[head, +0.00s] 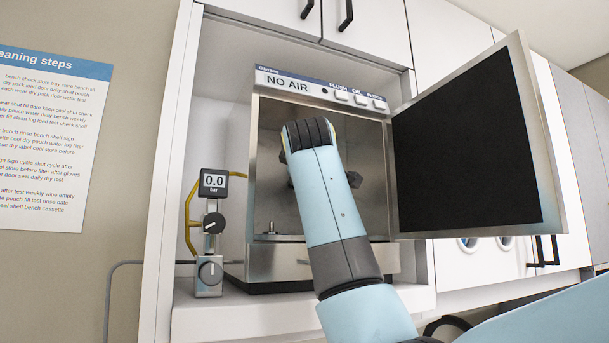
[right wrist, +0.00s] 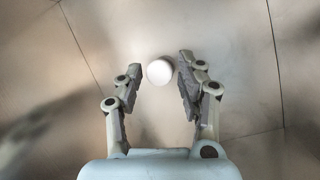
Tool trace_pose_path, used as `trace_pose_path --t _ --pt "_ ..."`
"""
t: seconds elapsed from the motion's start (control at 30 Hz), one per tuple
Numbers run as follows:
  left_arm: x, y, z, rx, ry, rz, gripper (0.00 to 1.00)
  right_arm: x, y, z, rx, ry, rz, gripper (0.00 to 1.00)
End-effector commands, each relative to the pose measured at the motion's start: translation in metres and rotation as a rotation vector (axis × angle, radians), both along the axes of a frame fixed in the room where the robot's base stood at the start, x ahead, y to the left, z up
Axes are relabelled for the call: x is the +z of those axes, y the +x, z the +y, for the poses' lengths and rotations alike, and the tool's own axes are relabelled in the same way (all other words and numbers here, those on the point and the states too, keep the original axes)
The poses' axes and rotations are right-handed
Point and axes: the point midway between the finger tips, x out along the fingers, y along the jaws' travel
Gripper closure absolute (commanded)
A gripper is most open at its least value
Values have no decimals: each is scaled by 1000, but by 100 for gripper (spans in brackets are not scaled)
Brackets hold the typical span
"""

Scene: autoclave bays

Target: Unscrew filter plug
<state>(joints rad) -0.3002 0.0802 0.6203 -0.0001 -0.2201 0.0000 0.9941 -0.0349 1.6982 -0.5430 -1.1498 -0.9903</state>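The filter plug (right wrist: 160,72) shows in the right wrist view as a small white round knob against a brushed metal wall. My right gripper (right wrist: 160,64) is open, with one finger on each side of the plug. The right finger is very close to it, and I cannot tell if they touch; a clear gap shows on the left. In the head view my right arm reaches into the open autoclave chamber (head: 272,185). It hides the plug and most of the gripper there. My left gripper is not in view.
The autoclave door (head: 468,140) stands open to the right of the chamber. A panel above (head: 288,83) reads "NO AIR". A gauge (head: 214,183) reading 0.0 bar, with knobs and yellow tubing, stands left of the autoclave. Chamber walls surround the arm.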

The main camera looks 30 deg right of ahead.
Motion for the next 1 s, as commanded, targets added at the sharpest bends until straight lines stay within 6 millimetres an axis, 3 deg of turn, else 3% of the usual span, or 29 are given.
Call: trace_pose_path --t 1.0 --pt "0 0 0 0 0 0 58 7 -1 -6 -1 1092 -64 62"
